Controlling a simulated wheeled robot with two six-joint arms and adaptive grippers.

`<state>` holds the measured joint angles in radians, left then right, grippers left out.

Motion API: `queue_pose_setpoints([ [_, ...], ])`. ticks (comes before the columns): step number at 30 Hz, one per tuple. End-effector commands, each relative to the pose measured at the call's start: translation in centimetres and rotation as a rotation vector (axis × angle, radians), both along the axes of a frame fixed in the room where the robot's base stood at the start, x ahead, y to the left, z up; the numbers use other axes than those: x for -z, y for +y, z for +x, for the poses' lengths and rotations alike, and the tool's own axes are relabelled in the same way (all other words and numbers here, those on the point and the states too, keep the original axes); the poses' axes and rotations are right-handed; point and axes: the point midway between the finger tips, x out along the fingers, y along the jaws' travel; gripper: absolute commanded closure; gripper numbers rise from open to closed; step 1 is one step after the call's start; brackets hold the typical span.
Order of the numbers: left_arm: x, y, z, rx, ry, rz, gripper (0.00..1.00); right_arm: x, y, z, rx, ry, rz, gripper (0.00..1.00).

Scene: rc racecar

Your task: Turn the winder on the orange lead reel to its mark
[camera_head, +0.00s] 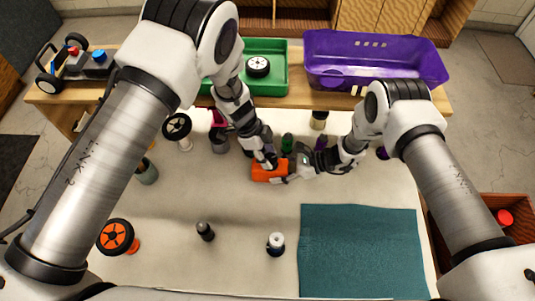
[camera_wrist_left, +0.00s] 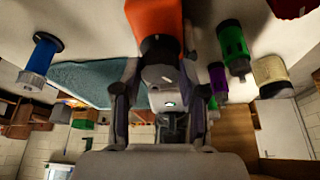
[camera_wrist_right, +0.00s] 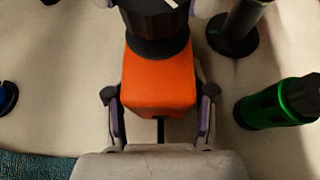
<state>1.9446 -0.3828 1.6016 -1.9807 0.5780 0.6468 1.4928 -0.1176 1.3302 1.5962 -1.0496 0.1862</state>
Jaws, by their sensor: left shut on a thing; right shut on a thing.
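The orange lead reel (camera_head: 262,171) is near the middle of the table, with both my grippers at it. In the right wrist view, my right gripper (camera_wrist_right: 159,100) is shut on its orange body (camera_wrist_right: 160,80). A dark round part, apparently the winder (camera_wrist_right: 157,28), adjoins the orange body, with a small white line at the top edge. In the left wrist view, my left gripper (camera_wrist_left: 160,80) has its fingers either side of the dark winder (camera_wrist_left: 160,50), shut on it. The orange body (camera_wrist_left: 154,16) shows beyond. I cannot tell how the winder stands against its mark.
A green bottle (camera_wrist_right: 275,106) stands close to the right gripper. A teal mat (camera_head: 360,250) lies at front right. A green tray (camera_head: 278,88) with a wheel and a purple basket (camera_head: 375,75) stand at the back. An orange wheel (camera_head: 115,237) stands at front left.

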Motion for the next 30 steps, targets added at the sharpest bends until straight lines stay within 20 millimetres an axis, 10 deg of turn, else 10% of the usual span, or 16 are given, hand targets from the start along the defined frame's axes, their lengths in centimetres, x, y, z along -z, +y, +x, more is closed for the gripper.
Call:
queue_pose_setpoints([
  [1, 0.1, 0.0, 0.0, 0.0, 0.001, 0.0, 0.94, 0.0, 0.0, 0.0, -0.001, 0.0, 0.001, 0.77],
  [2, 0.0, 0.0, 0.0, -0.001, 0.001, 0.0, 0.48, 0.0, 0.1, 0.0, -0.001, 0.0, 0.001, 0.77],
  [3, 0.0, 0.0, 0.0, -0.001, 0.001, 0.0, 0.34, 0.0, 0.0, 0.0, 0.0, -0.001, 0.001, 0.77],
  [14, -0.4, 0.1, 0.1, -0.002, -0.002, 0.001, 0.33, 0.0, 0.0, 0.0, 0.0, -0.001, 0.001, 0.77],
  [30, -6.9, 2.8, 0.6, -0.002, 0.001, 0.001, 0.33, 0.0, 0.0, 0.0, 0.0, 0.0, 0.001, 0.77],
])
